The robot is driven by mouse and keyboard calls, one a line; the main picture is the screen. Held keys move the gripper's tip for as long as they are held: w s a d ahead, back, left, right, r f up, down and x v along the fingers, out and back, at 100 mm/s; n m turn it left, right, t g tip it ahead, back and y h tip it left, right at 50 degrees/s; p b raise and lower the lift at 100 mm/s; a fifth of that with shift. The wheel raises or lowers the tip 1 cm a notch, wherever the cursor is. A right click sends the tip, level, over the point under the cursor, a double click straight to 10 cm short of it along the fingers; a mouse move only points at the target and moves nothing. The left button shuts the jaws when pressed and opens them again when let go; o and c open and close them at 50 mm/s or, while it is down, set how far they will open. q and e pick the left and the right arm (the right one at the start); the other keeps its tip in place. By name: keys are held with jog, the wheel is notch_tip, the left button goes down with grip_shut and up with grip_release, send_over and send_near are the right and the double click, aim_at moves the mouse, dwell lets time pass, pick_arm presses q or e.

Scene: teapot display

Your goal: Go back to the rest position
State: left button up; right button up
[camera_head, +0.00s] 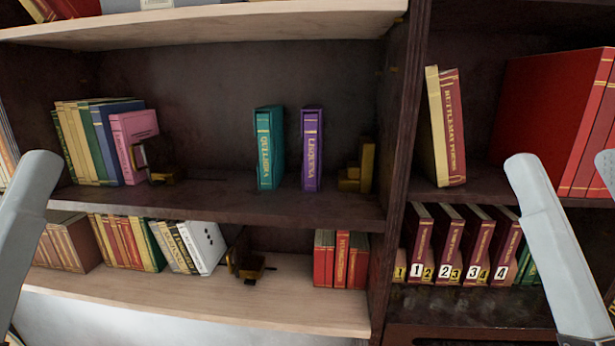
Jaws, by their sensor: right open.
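My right gripper (564,162) is at the right edge, in front of the right-hand bookcase. One long pale grey finger shows and the tip of the other is cut by the picture edge; they stand apart with nothing between them. My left gripper (38,165) is at the left edge, in front of the left shelves. Only one pale grey finger shows, so its opening cannot be told. A teal book (269,148) and a purple book (312,150) stand upright and apart on the middle shelf, away from both grippers.
A pink book (133,145) ends a row at left, beside a dark bookend (165,176). A gold bookend (360,168) stands near the dark upright divider (403,150). Numbered maroon books (447,245) and a large red book (545,110) lie behind my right gripper. The shelf middle is open.

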notch_tip(320, 180, up, 18)
jog(key=s+m+p, duration=0.1)
jog(key=p, duration=1.6)
jog(key=shift+s+d+f+h, duration=0.15)
jog(key=shift+d+f+h, duration=0.05)
jog(key=shift+d+h, duration=0.2)
